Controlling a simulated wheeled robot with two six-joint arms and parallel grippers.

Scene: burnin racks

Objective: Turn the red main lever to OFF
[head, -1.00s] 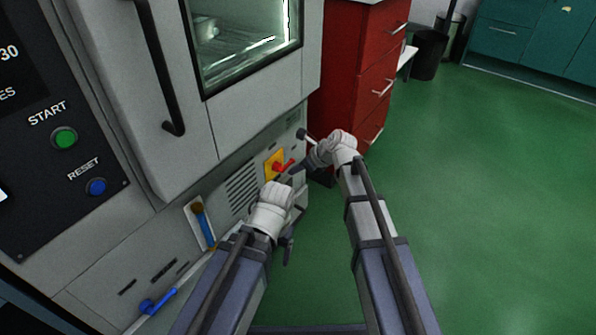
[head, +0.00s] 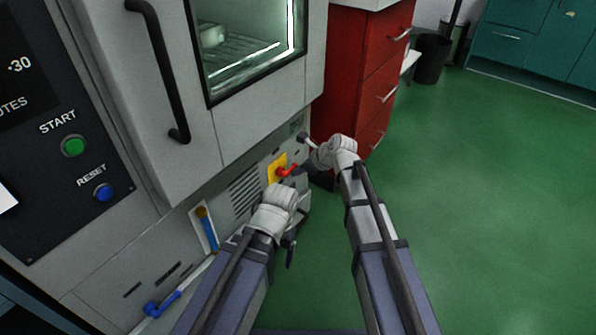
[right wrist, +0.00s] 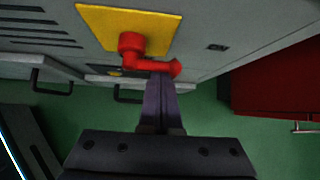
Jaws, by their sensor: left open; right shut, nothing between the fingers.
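The red main lever (head: 286,171) sits on a yellow plate (head: 274,167) low on the grey cabinet's front. In the right wrist view the lever (right wrist: 148,66) runs from its round hub to the right, with its end slightly lower, on the yellow plate (right wrist: 108,25). My right gripper (right wrist: 161,76) is shut and empty. Its fingertips are at the lever's underside near the free end; I cannot tell whether they touch. In the head view my right gripper (head: 297,172) reaches in from the right. My left gripper (head: 288,187) is open, just below the lever, its fingers mostly hidden.
A vent (head: 245,190) lies left of the yellow plate. A red drawer unit (head: 355,75) stands beyond my right arm. Green floor (head: 480,200) is open to the right.

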